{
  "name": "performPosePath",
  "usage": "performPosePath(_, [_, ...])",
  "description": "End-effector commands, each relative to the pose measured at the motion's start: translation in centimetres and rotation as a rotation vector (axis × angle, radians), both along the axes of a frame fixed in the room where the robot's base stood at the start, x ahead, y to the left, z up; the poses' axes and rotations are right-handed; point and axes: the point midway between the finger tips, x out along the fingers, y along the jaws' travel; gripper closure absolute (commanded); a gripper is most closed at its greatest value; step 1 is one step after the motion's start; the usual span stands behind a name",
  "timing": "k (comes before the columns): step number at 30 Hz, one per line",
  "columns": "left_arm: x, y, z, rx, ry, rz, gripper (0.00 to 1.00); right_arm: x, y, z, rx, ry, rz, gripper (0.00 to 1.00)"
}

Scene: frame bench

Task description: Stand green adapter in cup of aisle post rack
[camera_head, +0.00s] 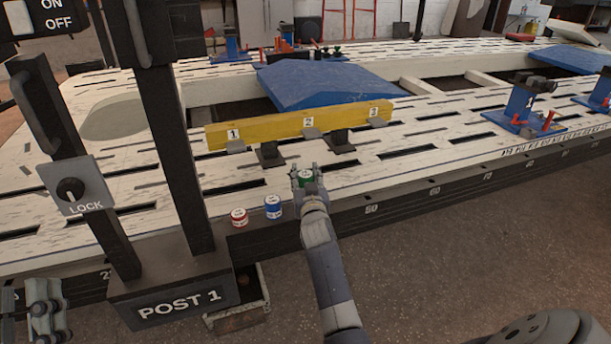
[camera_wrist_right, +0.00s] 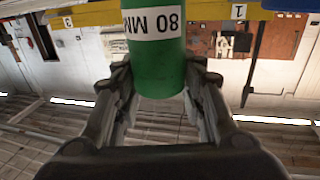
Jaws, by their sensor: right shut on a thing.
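The green adapter (camera_head: 306,178) is a short cylinder held between the fingers of my right gripper (camera_head: 307,172), over the near edge of the bench. In the right wrist view the green adapter (camera_wrist_right: 158,70) fills the space between the fingers (camera_wrist_right: 160,95), with a white label reading 80 MM upside down. A red adapter (camera_head: 239,218) and a blue adapter (camera_head: 273,207) stand on a dark ledge (camera_head: 265,238) beside the post, left of my right gripper. I cannot make out an empty cup there. My left gripper (camera_head: 46,300) shows at the lower left; its jaws are unclear.
The dark post (camera_head: 175,140) marked POST 1 (camera_head: 180,303) rises at the left, with a LOCK knob (camera_head: 71,189). A yellow bar (camera_head: 295,125) with numbered labels and a blue ramp (camera_head: 325,82) lie beyond on the slotted bench (camera_head: 420,180). An open box (camera_head: 240,316) sits below.

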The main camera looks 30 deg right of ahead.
Motion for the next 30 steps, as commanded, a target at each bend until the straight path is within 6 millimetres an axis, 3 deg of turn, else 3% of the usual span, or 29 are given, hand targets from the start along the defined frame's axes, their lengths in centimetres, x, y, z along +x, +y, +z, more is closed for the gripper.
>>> performPosePath(30, [-1.7, 0.2, 1.8, -0.038, -0.127, -0.007, 0.65, 0.0, 0.0, -0.5, -0.002, -0.004, 0.0, 0.97])
